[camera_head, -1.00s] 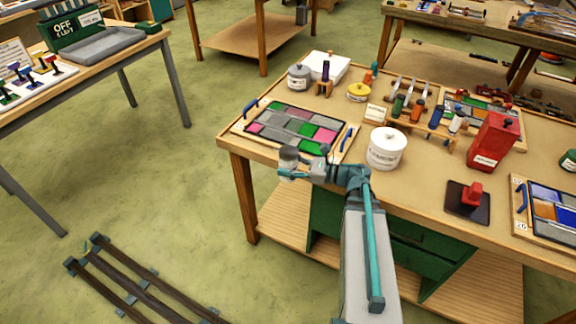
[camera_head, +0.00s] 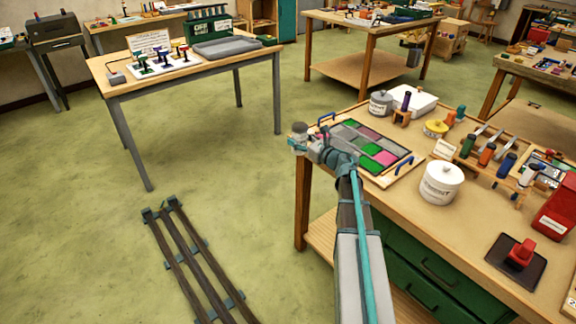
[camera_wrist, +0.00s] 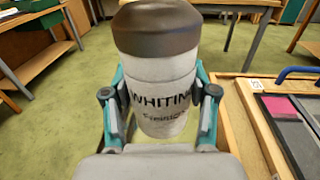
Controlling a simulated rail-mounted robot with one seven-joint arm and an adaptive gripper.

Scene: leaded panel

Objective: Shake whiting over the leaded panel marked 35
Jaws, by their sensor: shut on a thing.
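My gripper (camera_wrist: 160,100) is shut on the whiting shaker (camera_wrist: 158,65), a pale cylinder with a dark brown cap and black "WHITING" lettering. The shaker looks upright in the wrist view, and it also shows in the head view (camera_head: 298,132). The leaded panel (camera_head: 362,144) has pink, green and grey panes and lies on a wooden board with blue handles at the bench's left end. The shaker is beside the board's left end, not visibly over the panes. In the wrist view, the board's edge and small number tag (camera_wrist: 257,85) show at right; the tag looks like 35.
A white lidded pot (camera_head: 440,184) stands right of the panel. A grey pot (camera_head: 380,103), a white tray (camera_head: 412,99) and a tool rack (camera_head: 490,155) are farther along the bench. A red container (camera_head: 556,210) stands at right. Open floor lies left of the bench.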

